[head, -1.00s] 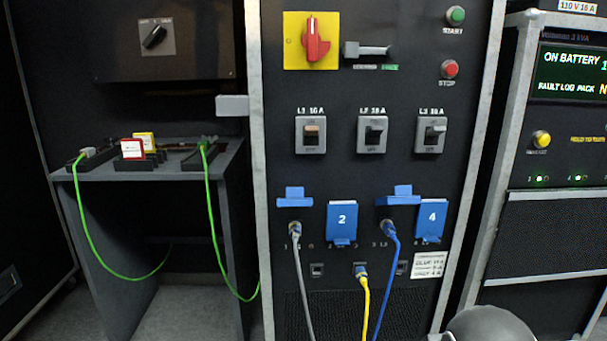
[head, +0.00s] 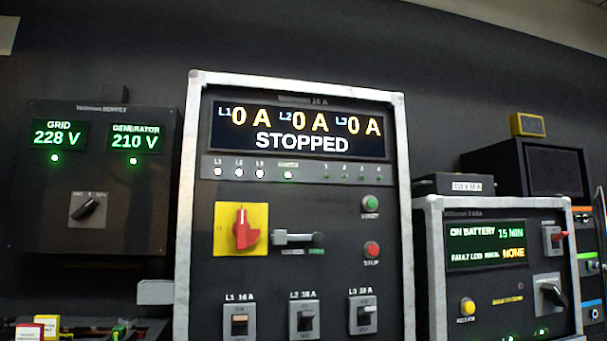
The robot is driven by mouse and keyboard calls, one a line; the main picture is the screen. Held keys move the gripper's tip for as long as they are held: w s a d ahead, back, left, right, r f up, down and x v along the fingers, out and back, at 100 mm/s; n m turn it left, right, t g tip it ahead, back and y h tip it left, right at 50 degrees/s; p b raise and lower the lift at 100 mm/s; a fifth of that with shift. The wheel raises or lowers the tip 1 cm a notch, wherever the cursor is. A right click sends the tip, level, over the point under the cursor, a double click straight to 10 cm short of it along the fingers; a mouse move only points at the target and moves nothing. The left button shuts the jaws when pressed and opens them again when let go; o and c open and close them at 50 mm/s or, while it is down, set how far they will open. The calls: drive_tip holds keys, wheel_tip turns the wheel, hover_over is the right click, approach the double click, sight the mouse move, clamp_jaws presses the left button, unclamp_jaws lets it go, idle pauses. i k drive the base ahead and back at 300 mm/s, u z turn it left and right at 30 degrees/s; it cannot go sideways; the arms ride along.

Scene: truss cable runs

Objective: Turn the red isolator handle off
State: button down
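The red isolator handle (head: 243,229) sits on a yellow square plate (head: 224,243) on the front of the dark, metal-framed cabinet. Its narrow grip points up, and a wider red part sticks out to the lower right. A grey lever (head: 292,238) lies horizontally just right of the plate. The display (head: 298,131) above reads 0 A for L1, L2 and L3, and STOPPED. My gripper is not in view.
Green START (head: 370,202) and red STOP (head: 372,249) buttons are at the cabinet's right. Breakers, including L1 (head: 239,320), line the bottom. A changeover box (head: 87,208) hangs left. A UPS unit (head: 496,275) stands right. A grey block (head: 155,292) juts out at the cabinet's left edge.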

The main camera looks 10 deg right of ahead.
sight(245, 236)
drive_tip(key=z, duration=0.05)
drive_tip(key=k, duration=0.5)
drive_tip(key=u, duration=2.05)
drive_tip(key=i, duration=1.25)
drive_tip(key=z, duration=2)
